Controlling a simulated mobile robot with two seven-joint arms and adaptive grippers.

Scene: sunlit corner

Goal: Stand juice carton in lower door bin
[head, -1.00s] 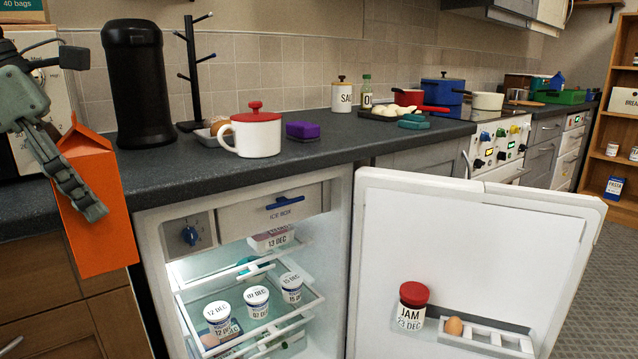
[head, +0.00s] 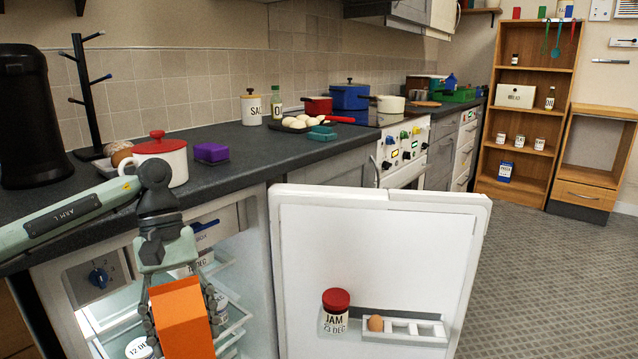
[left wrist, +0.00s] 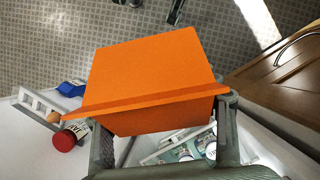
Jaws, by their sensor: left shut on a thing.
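The juice carton (head: 182,318) is plain orange and hangs in front of the open fridge in the head view. My left gripper (head: 180,300) is shut on the carton, one finger on each side. In the left wrist view the carton (left wrist: 155,75) fills the middle between the fingers. The fridge door (head: 375,250) stands open to the right, its inner side facing me. A door bin with an egg rack (head: 400,328) holds one egg (head: 376,323), with a red-lidded jam jar (head: 335,312) at its left. The lower door bin is below the head view. My right gripper is not in view.
The fridge interior (head: 100,330) has glass shelves with dated tubs (head: 138,348). Open floor (head: 540,260) lies right of the door.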

